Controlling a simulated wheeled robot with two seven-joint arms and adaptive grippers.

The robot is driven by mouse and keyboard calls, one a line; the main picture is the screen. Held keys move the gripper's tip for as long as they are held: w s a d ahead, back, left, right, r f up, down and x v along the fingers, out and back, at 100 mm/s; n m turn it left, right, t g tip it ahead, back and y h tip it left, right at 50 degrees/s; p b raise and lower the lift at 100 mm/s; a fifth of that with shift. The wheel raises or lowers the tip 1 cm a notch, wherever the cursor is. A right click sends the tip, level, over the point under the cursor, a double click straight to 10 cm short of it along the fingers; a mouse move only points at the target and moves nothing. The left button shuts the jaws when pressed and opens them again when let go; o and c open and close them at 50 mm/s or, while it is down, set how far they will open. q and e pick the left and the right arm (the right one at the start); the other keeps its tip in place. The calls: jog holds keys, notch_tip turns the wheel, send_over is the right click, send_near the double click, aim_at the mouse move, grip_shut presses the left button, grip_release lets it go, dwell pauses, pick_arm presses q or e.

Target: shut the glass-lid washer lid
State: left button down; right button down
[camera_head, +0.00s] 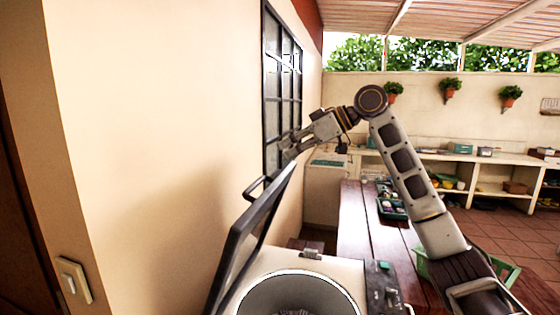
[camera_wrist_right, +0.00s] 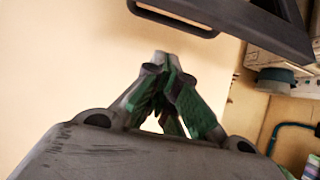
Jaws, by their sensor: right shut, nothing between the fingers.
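The washer (camera_head: 345,268) stands at the bottom of the head view, with its round tub opening uncovered. Its dark-framed glass lid (camera_head: 240,240) is open, raised steeply on the left side of the tub near the wall. A dark handle (camera_head: 254,187) sticks out from the lid's upper left edge. My right gripper (camera_head: 285,150) is just above the lid's top edge, shut and empty, and looks apart from it. The right wrist view shows its closed fingertips (camera_wrist_right: 165,58) below the dark handle (camera_wrist_right: 175,12) and lid frame (camera_wrist_right: 268,28). My left gripper is out of view.
A cream wall (camera_head: 150,130) with a barred window (camera_head: 280,85) rises close on the left. A wooden table (camera_head: 355,220) with trays (camera_head: 391,209) stands behind the washer. A green crate (camera_head: 505,271) is at the lower right, beyond my right arm.

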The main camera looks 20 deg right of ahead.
jog(key=shift+w+a+f+p, duration=0.45)
jog(key=shift+a+f+p, duration=0.2)
jog(key=shift+f, duration=0.4)
jog(key=shift+w+a+f+p, duration=0.5)
jog(key=shift+a+f, duration=0.15)
jog(key=shift+f, duration=0.45)
jog(key=shift+w+a+f+p, duration=0.4)
jog(key=shift+a+f+p, duration=0.25)
jog(key=shift+f, duration=0.4)
jog(key=shift+s+d+f+b, duration=0.1)
jog(key=shift+d+f+b, duration=0.05)
jog(key=shift+b, duration=0.15)
